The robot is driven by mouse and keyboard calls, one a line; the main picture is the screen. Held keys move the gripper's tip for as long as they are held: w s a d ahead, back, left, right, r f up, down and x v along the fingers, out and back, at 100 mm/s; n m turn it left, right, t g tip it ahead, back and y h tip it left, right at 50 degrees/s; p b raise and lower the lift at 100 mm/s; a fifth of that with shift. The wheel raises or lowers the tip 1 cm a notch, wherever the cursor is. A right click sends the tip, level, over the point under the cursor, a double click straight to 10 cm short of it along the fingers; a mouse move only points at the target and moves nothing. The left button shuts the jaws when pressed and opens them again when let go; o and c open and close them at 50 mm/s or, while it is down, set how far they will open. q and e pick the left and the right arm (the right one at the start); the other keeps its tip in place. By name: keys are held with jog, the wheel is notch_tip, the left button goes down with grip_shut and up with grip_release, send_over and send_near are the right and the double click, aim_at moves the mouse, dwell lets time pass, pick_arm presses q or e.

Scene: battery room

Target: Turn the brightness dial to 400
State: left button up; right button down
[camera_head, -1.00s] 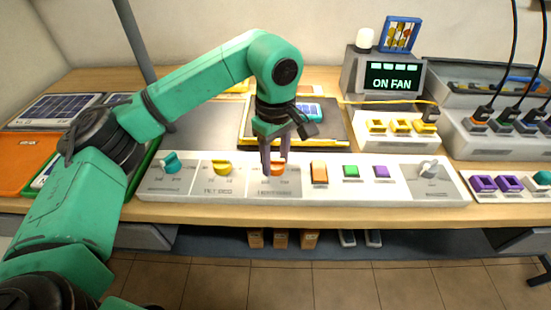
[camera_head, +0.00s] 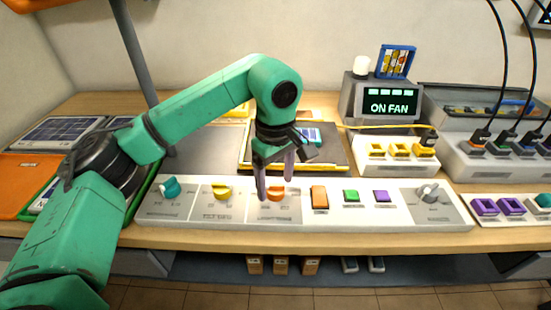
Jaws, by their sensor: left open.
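A white control panel (camera_head: 330,222) lies along the table's front edge. It carries a teal dial (camera_head: 170,187), a yellow dial (camera_head: 221,191), an orange dial (camera_head: 275,195) and a grey dial (camera_head: 428,193). The printed labels are too small to read surely, so I cannot tell which dial is marked brightness or its setting. My left gripper (camera_head: 275,188) points down at the orange dial, with its jaws open. One fingertip is at the dial's left and the other is above its right side. I cannot tell whether they touch it. My right gripper is not in view.
The panel also has an orange rocker switch (camera_head: 320,198), a green button (camera_head: 351,196) and a purple button (camera_head: 382,196). Yellow connectors (camera_head: 399,150) and purple connectors (camera_head: 497,207) sit to the right.

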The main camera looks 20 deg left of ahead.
aim_at(275, 184)
pick_arm(q)
notch_tip(275, 184, up, 14)
jog(key=p, duration=0.2)
jog(key=shift+f, duration=0.15)
